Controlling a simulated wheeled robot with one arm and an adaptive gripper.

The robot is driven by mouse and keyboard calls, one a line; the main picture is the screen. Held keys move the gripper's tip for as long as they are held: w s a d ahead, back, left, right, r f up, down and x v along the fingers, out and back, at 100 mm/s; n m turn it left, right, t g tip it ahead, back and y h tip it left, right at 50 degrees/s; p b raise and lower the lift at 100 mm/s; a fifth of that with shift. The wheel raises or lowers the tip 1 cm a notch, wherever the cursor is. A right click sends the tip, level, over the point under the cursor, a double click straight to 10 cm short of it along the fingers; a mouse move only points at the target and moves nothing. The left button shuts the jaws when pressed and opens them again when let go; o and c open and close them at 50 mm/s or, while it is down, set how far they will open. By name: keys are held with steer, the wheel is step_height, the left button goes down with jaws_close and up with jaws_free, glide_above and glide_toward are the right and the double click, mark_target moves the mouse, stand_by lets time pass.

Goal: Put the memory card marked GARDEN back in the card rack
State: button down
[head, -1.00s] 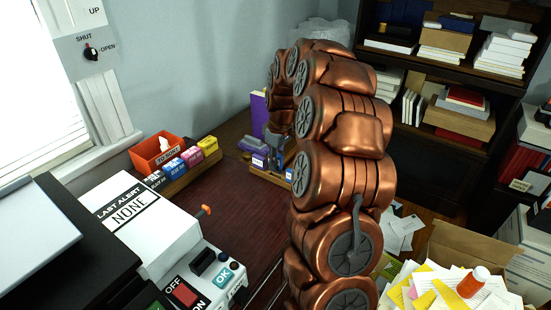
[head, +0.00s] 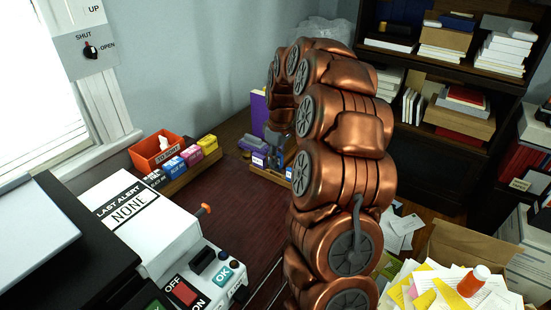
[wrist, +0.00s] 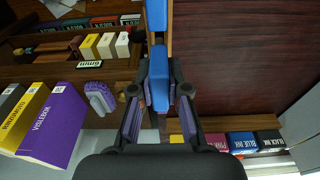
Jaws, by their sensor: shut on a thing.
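My gripper (wrist: 160,98) is shut on a blue card-like piece (wrist: 158,72) in the wrist view. No marking on the piece is readable, so I cannot tell if it says GARDEN. A wooden strip shows just beyond it, with another blue piece (wrist: 156,14) further up; I cannot tell if the held piece touches the wood. In the head view my gripper (head: 276,145) is partly hidden by my copper arm, above a small wooden rack (head: 266,174) at the back of the dark red desk. White-labelled pieces (head: 258,160) stand in this rack.
A wooden holder (head: 190,176) with ink boxes and an orange bin (head: 155,150) stand left on the desk. A white machine (head: 135,220) is in front. In the wrist view, purple (wrist: 52,125) and yellow (wrist: 32,115) boxes stand at left. The desk middle is clear.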

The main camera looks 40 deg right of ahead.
mark_target(279, 155)
steer(key=shift+f+b, duration=0.85)
steer(key=shift+f, duration=0.85)
steer(key=c, duration=1.1)
jaws_free()
steer(key=shift+r, duration=0.1)
steer(key=r, duration=0.7)
steer(key=s+r, duration=0.1)
steer(key=r, duration=0.3)
steer(key=shift+s+d+r, duration=0.1)
steer(key=shift+d+r, duration=0.1)
steer(key=shift+r, duration=0.25)
